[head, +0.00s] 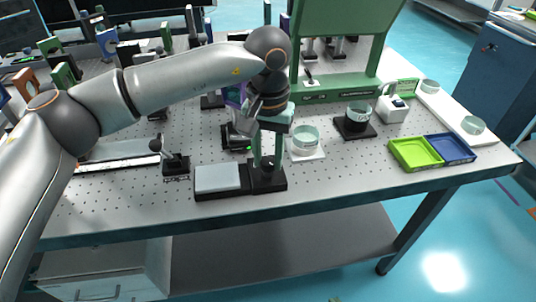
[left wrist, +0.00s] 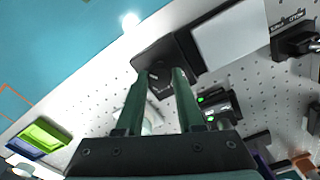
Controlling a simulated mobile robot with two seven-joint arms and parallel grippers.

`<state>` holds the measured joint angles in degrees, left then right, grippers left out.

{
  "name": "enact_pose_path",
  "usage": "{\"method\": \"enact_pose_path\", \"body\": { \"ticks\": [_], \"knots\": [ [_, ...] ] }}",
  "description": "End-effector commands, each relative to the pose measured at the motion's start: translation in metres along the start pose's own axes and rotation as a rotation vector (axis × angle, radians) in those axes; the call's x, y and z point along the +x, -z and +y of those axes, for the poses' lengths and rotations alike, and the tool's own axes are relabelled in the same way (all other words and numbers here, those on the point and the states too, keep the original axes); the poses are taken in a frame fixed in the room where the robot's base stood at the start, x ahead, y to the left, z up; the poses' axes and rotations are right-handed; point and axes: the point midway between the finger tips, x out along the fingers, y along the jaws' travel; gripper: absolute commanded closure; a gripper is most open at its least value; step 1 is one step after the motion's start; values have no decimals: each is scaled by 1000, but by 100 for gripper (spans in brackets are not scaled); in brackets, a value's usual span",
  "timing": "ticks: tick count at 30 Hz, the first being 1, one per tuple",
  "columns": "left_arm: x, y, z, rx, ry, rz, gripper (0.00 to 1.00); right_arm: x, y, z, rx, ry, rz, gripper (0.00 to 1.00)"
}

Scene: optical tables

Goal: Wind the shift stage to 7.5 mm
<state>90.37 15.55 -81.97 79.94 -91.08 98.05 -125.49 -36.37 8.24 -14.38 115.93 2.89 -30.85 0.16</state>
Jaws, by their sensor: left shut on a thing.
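The shift stage sits near the front edge of the optical table, with a pale grey plate (head: 218,178) on its left and a black block (head: 268,183) on its right. In the left wrist view the pale plate (left wrist: 230,40) is at upper right and the black block (left wrist: 160,52) beside it. My left gripper (head: 267,163) points down over the black block, shut on its dark knob (left wrist: 158,84), which shows between the green fingers (left wrist: 160,76). The fingers mostly hide the knob in the head view. The stage reading is too small to tell. My right gripper is not in view.
A black device with green lights (head: 236,140) stands just behind the stage. A glass dish on a white base (head: 305,146) is close to the right. Green (head: 414,153) and blue (head: 450,149) trays lie farther right. A rail (head: 120,163) lies left of the stage.

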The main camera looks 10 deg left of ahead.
Motion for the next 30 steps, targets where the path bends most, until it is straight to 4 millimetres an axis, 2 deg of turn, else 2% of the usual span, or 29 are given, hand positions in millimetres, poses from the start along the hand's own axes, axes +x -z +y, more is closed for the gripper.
{"method": "enact_pose_path", "body": {
  "ticks": [4,5,12,19,23,26,30],
  "knots": [
    [0,-1,0,1,0,-2,100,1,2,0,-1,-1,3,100],
    [0,-1,0,0,0,-2,60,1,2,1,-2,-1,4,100],
    [0,0,0,0,0,-1,33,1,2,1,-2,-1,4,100],
    [0,0,0,-1,0,0,33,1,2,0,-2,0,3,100],
    [-8,0,0,-1,-1,2,33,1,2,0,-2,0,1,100],
    [-24,1,0,-1,0,4,33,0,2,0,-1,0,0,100],
    [-56,1,0,-1,-1,5,33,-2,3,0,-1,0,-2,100]
  ]
}}
